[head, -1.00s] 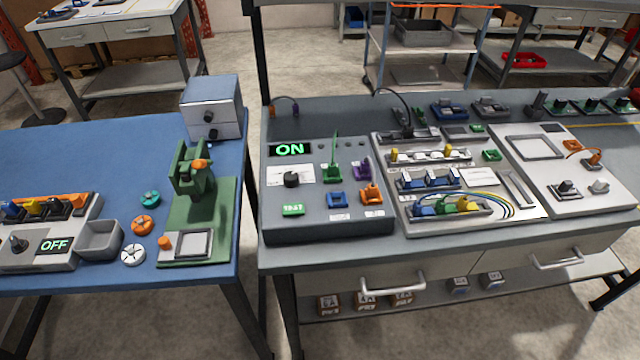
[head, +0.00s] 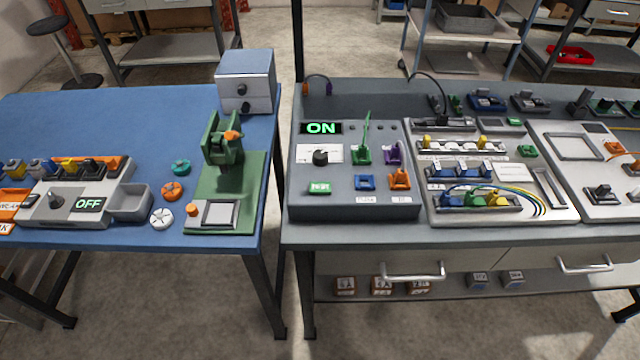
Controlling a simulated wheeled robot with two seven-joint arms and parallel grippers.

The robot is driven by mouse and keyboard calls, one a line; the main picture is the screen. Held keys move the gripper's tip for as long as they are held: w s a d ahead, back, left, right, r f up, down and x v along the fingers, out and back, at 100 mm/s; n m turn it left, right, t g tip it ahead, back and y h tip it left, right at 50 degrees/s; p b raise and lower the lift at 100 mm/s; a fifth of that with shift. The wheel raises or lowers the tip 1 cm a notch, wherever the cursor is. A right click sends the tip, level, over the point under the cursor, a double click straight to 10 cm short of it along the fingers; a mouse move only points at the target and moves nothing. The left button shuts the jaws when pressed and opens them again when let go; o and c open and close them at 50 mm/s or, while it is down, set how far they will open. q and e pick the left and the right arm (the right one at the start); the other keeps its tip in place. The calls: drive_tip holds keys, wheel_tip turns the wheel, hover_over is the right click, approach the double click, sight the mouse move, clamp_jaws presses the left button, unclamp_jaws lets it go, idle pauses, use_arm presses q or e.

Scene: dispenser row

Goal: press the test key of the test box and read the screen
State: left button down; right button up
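The test box (head: 345,207) is a dark grey sloped box at the left end of the grey bench. Its screen (head: 321,128) reads ON in green letters. The green test key (head: 319,188) is at its lower left; its lettering is too small to read now. A black knob (head: 320,157) sits above the key. Green, purple, blue and orange sockets or plugs fill its right part, and a green lead stands up from the green one. Neither of my grippers is in view.
A blue table (head: 110,225) stands to the left, with a gap before the grey bench. It bears a green press (head: 226,180), a grey unit whose screen (head: 88,204) reads OFF, and small coloured wheels. A grey panel with connectors (head: 490,205) lies right of the test box.

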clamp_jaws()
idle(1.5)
